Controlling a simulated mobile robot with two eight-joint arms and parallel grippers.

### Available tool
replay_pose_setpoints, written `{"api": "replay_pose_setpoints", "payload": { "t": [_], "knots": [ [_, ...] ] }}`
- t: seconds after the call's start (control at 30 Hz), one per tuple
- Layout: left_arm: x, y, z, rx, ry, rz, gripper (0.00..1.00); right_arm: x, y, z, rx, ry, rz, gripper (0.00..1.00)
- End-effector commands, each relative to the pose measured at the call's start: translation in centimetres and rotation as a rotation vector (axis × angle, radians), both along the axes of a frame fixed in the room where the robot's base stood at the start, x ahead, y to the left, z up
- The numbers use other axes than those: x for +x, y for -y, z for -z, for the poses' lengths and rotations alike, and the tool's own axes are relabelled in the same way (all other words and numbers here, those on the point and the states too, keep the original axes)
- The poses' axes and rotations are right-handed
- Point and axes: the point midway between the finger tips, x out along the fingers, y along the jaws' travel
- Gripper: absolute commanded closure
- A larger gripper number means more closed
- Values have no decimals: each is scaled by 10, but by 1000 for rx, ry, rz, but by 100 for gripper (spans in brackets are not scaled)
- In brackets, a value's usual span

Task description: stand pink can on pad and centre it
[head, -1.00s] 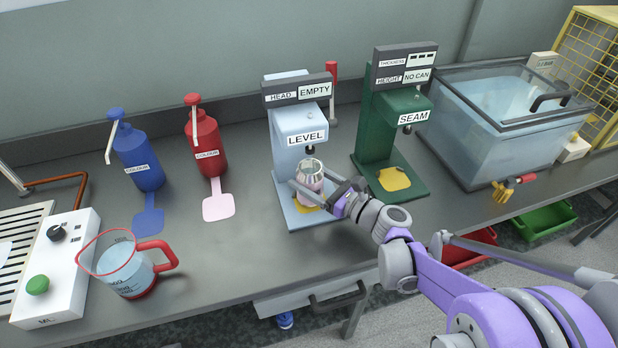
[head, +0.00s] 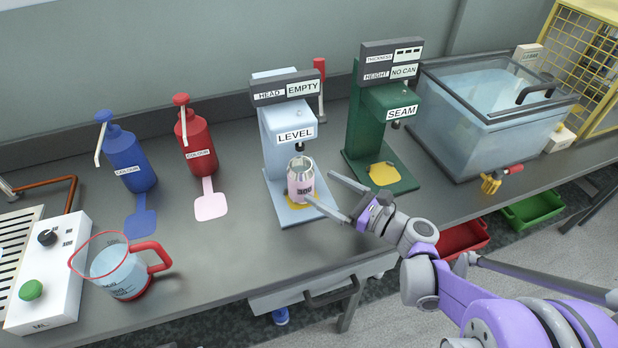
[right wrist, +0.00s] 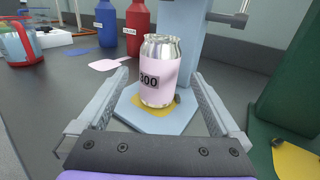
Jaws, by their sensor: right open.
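The pink can (head: 300,181), with a bare silver top and a "300" label, stands upright on the yellow pad (head: 289,206) of the LEVEL machine (head: 282,128). The machine's sign reads HEAD EMPTY. In the right wrist view the can (right wrist: 158,78) stands between and beyond my open fingers, with yellow pad (right wrist: 150,111) showing around its base. I cannot tell if it is exactly centred. My right gripper (head: 335,198) is open and empty, just right of the can and apart from it. My left gripper is not in view.
The green SEAM machine (head: 383,130), reading NO CAN, stands close on the right. Blue (head: 130,160) and red (head: 201,143) COLOUR bottles stand left. A jug (head: 118,268) is near the front left. A water tank (head: 490,115) is at the right.

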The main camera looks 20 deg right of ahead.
Motion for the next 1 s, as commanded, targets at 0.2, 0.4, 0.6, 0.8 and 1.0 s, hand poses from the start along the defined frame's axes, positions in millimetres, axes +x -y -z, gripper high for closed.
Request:
{"api": "replay_pose_setpoints", "payload": {
  "t": [0.2, 0.4, 0.6, 0.8, 1.0],
  "knots": [
    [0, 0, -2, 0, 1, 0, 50, -26, 20, 0, -1, 0, 3, 0],
    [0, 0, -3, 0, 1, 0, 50, -33, 24, 0, -1, -1, 0, 0],
    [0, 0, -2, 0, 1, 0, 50, -33, 24, 0, 0, 0, 0, 0],
    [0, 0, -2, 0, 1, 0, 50, -33, 24, 0, 0, 0, 0, 0],
    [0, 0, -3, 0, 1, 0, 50, -33, 24, 0, 0, 0, 0, 0]
  ]
}}
